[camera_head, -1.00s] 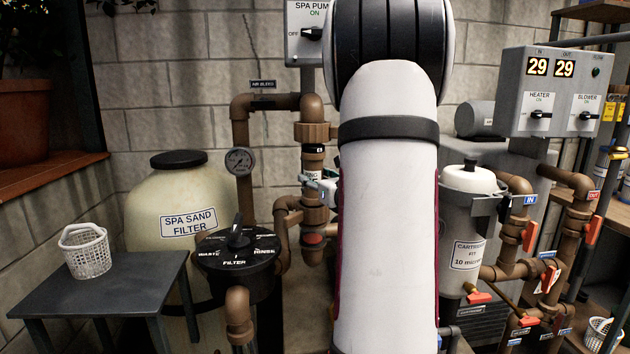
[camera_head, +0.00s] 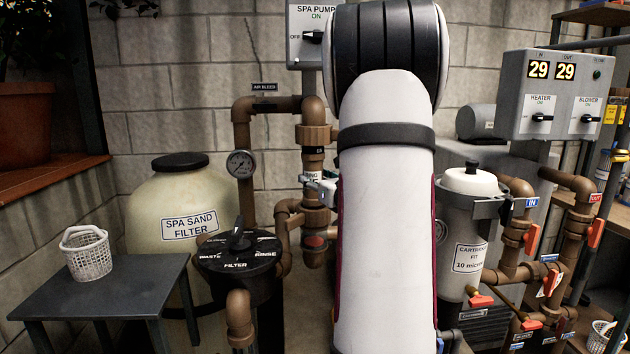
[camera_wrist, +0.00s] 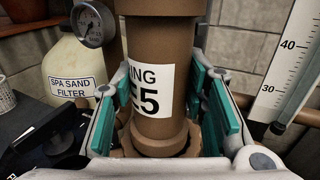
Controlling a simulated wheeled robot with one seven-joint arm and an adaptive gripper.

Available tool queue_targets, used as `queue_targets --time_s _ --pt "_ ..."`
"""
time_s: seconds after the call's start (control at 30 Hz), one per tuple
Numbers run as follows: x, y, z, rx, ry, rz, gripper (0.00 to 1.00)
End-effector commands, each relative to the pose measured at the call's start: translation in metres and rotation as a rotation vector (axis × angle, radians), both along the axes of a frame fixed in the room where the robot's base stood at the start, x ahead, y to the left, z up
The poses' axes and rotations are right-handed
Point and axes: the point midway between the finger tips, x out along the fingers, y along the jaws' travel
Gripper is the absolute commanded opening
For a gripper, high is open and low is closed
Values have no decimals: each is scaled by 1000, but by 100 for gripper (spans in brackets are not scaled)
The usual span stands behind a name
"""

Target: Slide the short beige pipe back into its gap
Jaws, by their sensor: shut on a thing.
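The short pipe (camera_wrist: 150,110) is brown-beige with a white label ending in "NG" and "E5". In the wrist view it stands upright between the teal pads of my gripper (camera_wrist: 164,80), which is shut on it. Its lower end meets a ribbed brown collar (camera_wrist: 185,147). A wider brown fitting (camera_wrist: 160,5) is directly above it. In the head view the pipe (camera_head: 311,166) stands in line between an upper union (camera_head: 314,133) and a lower union (camera_head: 316,217). My gripper (camera_head: 320,188) is at its label, partly hidden by my arm.
A cartridge housing (camera_head: 468,235) stands right of my arm. A basket (camera_head: 88,255) sits on a dark table (camera_head: 140,280).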

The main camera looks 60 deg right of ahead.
Motion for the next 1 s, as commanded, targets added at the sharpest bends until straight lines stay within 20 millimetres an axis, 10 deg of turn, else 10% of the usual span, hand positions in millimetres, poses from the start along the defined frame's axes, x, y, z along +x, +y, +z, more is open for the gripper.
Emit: queue_targets --time_s 1.0 --pt "1 -10 0 -4 1 -14 0"
